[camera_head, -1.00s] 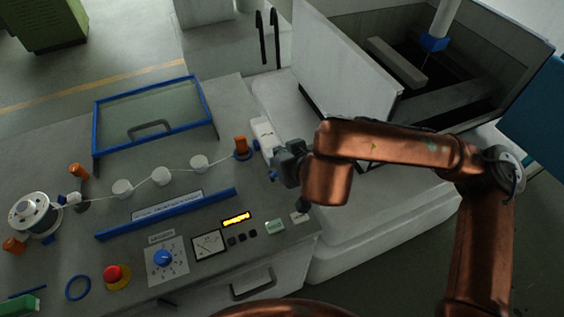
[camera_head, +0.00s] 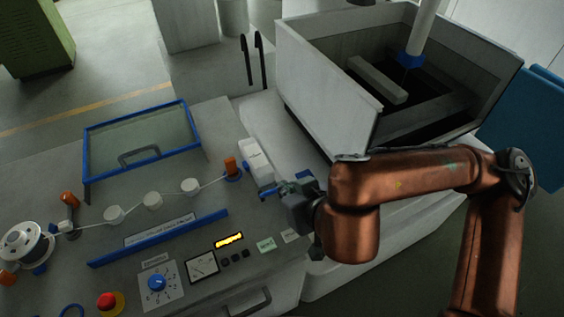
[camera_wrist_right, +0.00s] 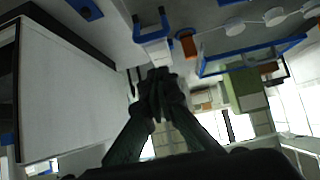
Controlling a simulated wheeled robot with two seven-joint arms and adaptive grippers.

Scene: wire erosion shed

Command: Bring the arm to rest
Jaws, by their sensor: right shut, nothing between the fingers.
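My right arm, copper coloured, comes in from the right in the head view and bends at the elbow. My right gripper (camera_head: 284,190) is at its end, over the right edge of the grey control desk, close to a white block (camera_head: 255,162) with blue parts. Its dark fingers are shut and empty; in the right wrist view the fingertips (camera_wrist_right: 158,76) meet. Whether they touch the block is unclear. My left gripper is not in view.
The desk holds a wire spool (camera_head: 24,242), white rollers (camera_head: 152,201), a blue-framed cover (camera_head: 142,140), a red stop button (camera_head: 108,301) and a dial (camera_head: 157,283). An open-topped tank (camera_head: 325,95) stands behind my right arm. A blue panel (camera_head: 525,125) is at the right.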

